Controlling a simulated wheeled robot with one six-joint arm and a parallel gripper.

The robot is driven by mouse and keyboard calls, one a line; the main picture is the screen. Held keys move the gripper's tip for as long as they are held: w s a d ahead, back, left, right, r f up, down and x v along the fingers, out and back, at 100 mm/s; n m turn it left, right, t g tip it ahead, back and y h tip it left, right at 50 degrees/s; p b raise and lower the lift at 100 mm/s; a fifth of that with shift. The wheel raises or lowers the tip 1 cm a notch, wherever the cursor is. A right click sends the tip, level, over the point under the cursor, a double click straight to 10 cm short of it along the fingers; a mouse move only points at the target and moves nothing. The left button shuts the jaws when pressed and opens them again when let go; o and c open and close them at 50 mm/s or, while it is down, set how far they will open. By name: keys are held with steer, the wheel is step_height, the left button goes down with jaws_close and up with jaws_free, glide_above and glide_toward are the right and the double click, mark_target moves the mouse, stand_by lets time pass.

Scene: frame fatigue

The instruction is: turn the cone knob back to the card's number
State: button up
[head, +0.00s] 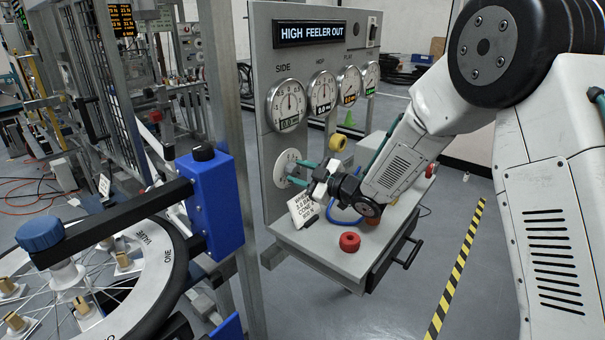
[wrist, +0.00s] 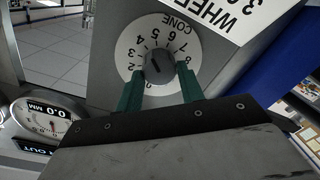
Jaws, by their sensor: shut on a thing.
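The cone knob (wrist: 158,67) is a grey round knob on a white dial (wrist: 125,50) marked CONE with numbers, seen upside down in the wrist view. A dark pointer line shows on it, but I cannot tell which number it marks. My gripper (wrist: 160,82) has its teal fingers on either side of the knob, shut on it. In the head view my gripper (head: 294,173) reaches the dial (head: 283,158) on the grey panel and partly hides it. The white card (head: 303,207) stands below the dial; in the wrist view the card (wrist: 230,15) is cut off and only partly readable.
The panel carries several gauges (head: 287,105) and a display (head: 310,31) reading HIGH FEELER OUT. A red knob (head: 350,242) and a yellow one (head: 338,143) are near my arm. A blue block (head: 208,205) on a post and a spoked wheel (head: 165,270) stand left.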

steer(key=shift+s+a+n, duration=0.1)
steer(key=shift+a+n, duration=0.05)
steer(key=shift+n, duration=0.85)
steer(key=o, duration=1)
steer(key=shift+a, duration=0.15)
steer(key=shift+d, duration=0.2)
steer(key=shift+s+d, duration=0.15)
steer(key=shift+d, duration=0.1)
steer(key=v, duration=0.7)
steer(key=shift+d, duration=0.1)
